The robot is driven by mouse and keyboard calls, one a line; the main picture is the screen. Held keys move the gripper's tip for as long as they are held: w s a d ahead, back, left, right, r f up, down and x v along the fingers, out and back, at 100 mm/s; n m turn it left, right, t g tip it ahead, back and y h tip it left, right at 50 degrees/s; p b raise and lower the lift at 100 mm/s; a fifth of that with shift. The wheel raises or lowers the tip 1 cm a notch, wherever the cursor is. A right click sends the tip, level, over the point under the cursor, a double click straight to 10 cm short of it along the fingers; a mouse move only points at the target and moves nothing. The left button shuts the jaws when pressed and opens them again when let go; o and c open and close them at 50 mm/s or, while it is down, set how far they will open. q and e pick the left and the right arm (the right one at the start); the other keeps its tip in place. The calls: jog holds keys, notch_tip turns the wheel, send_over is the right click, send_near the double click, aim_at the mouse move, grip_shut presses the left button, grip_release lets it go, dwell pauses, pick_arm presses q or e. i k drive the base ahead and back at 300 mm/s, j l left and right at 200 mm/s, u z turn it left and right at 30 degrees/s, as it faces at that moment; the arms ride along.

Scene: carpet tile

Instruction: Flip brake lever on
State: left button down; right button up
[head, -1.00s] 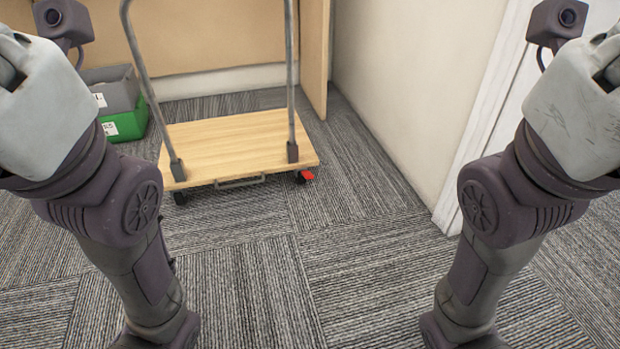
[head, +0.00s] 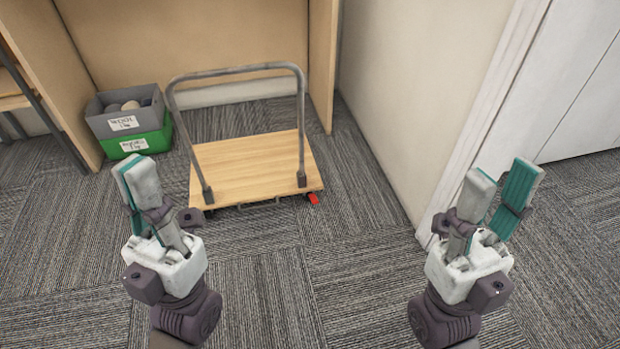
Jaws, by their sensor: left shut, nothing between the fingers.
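A flatbed cart with a wooden deck (head: 250,163) and a grey tube handle (head: 235,72) stands on the carpet at upper middle. A small red brake lever (head: 313,198) sits at the cart's near right corner, beside a caster mostly hidden under the deck. The lever's exact tilt is too small to tell. My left gripper (head: 138,172) is shut and empty, left of the cart and nearer to me. My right gripper (head: 502,178) is open and empty, to the right of the cart and well apart from the lever.
A grey bin with round things in it (head: 122,123) sits on a green bin (head: 135,145) at the left. A wooden panel (head: 200,40) stands behind the cart. A pale wall (head: 410,90) is to the right. Carpet in front of the cart (head: 310,270) is clear.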

aim_at(312, 196)
jog(key=i+j+z, duration=0.35)
jog(key=j, duration=0.25)
jog(key=i+j+z, duration=0.35)
jog(key=j, duration=0.35)
jog(key=i, duration=0.1)
